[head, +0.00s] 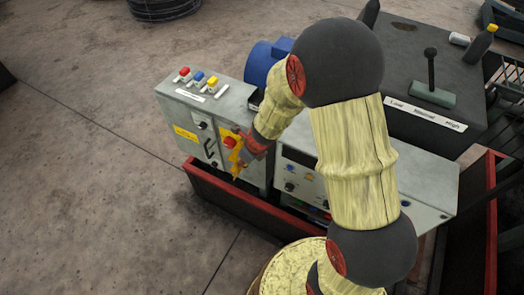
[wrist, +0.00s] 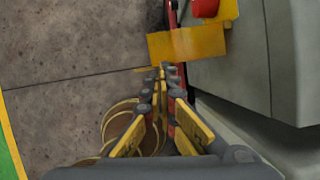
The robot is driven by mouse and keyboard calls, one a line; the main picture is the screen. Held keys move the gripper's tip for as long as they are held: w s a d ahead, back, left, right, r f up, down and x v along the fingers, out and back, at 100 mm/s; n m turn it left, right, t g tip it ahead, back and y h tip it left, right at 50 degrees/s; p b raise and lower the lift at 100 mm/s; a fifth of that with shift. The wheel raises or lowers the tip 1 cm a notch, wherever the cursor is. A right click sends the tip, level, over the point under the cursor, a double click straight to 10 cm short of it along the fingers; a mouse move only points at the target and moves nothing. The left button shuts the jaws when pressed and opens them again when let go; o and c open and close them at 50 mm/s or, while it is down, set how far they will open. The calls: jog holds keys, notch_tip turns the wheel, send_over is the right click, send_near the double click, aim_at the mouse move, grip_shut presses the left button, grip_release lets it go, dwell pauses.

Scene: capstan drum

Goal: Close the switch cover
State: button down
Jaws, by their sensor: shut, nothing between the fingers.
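The yellow switch cover (wrist: 187,43) sticks out from the cabinet face in the wrist view and stands open. The red switch (wrist: 205,8) on its yellow backing shows uncovered beside it; it also shows in the head view (head: 230,142). My gripper (wrist: 168,70) is shut and empty. Its fingertips are just below the cover's lower edge in the wrist view; I cannot tell whether they touch it. In the head view my gripper (head: 238,168) is in front of the cabinet face, beside the switch, and partly hides the cover.
The grey control cabinet (head: 205,105) has red, blue and yellow buttons on top. A second panel (head: 310,180) with knobs stands to the right. A low red rail (head: 225,199) runs along the base. Open concrete floor lies to the left.

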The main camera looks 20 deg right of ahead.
jog(key=w+a+m+h+p, duration=0.5)
jog(key=w+a+m+p, duration=0.3)
jog(key=w+m+p, duration=0.5)
jog(key=shift+w+m+p, duration=0.3)
jog(key=shift+m+p, duration=1)
jog(key=shift+p, duration=0.1)
